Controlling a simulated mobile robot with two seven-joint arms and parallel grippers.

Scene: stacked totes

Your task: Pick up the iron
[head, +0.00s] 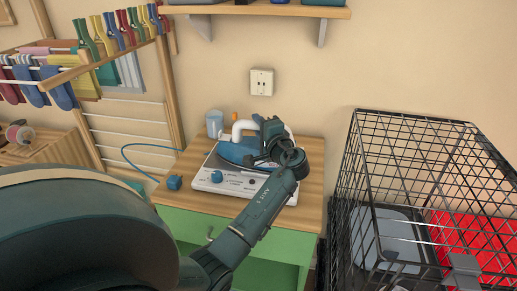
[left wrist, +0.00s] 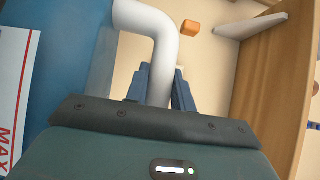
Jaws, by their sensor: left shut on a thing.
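The iron (head: 235,153) has a blue body and a white handle. It is at a white panelled base (head: 230,182) on the small wooden-topped cabinet (head: 296,212). I cannot tell whether it touches the base. My left gripper (head: 268,135) is at the iron's handle, shut on it. In the left wrist view the white handle (left wrist: 165,45) passes between the blue fingers (left wrist: 160,85), with the iron's blue body (left wrist: 75,60) to the left. The gripper hides part of the iron in the head view. My right gripper is not in view.
A small blue block (head: 174,182) with a cord lies at the cabinet's left. A black wire cage (head: 410,190) stands close on the right. A wooden drying rack (head: 170,90) is at the left, a shelf (head: 260,11) above.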

